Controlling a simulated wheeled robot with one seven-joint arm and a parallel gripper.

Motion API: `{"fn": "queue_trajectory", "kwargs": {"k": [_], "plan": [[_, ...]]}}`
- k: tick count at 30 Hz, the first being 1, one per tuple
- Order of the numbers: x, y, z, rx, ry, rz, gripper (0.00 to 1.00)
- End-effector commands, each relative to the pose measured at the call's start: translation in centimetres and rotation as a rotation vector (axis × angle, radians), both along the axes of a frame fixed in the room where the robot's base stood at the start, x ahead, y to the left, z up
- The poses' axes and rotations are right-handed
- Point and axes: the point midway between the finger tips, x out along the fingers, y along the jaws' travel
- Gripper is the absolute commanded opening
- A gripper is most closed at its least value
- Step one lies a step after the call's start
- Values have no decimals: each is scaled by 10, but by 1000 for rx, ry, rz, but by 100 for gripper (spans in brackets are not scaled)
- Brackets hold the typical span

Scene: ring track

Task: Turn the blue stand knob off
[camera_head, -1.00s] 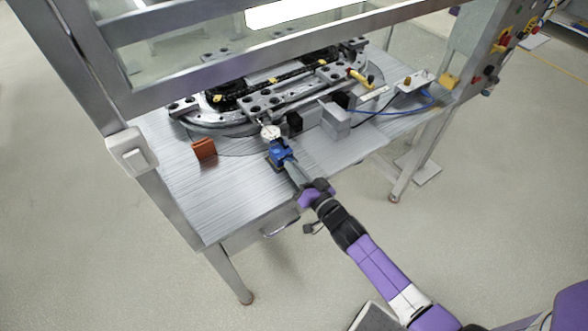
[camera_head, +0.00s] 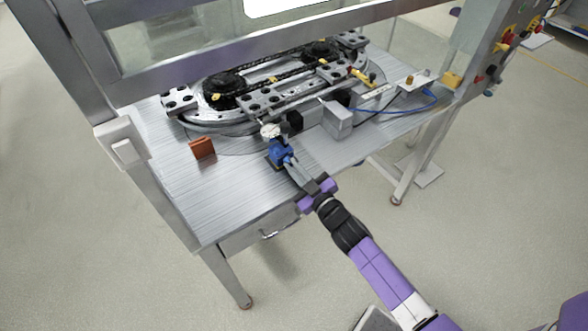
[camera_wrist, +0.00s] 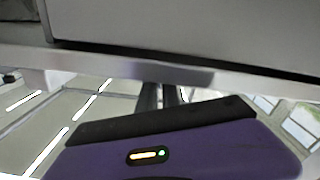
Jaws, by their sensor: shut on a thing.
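The blue stand (camera_head: 279,151) stands near the front of the metal table (camera_head: 235,190), with a round white-faced dial (camera_head: 270,131) above it. My gripper (camera_head: 289,163) reaches in from the lower right, with its fingertips at the near side of the blue stand. It is shut on the stand's knob, which is small and mostly hidden by the fingers. In the wrist view, the purple gripper body and the dark fingers (camera_wrist: 163,96) show, but the knob cannot be made out.
An oval ring track (camera_head: 270,85) lies behind the stand. An orange-brown block (camera_head: 202,148) is to the left, and a grey box (camera_head: 337,120) is to the right. A metal frame beam (camera_head: 230,54) crosses above the table. The table front left of the stand is clear.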

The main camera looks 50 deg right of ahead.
Motion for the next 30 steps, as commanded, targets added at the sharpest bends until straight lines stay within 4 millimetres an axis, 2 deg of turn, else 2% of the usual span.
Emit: {"fn": "queue_trajectory", "kwargs": {"k": [6,15,30], "plan": [[1,0,1,-179,47,1,0],[1,1,2,-349,95,0,0],[1,1,2,-426,117,2,0]]}}
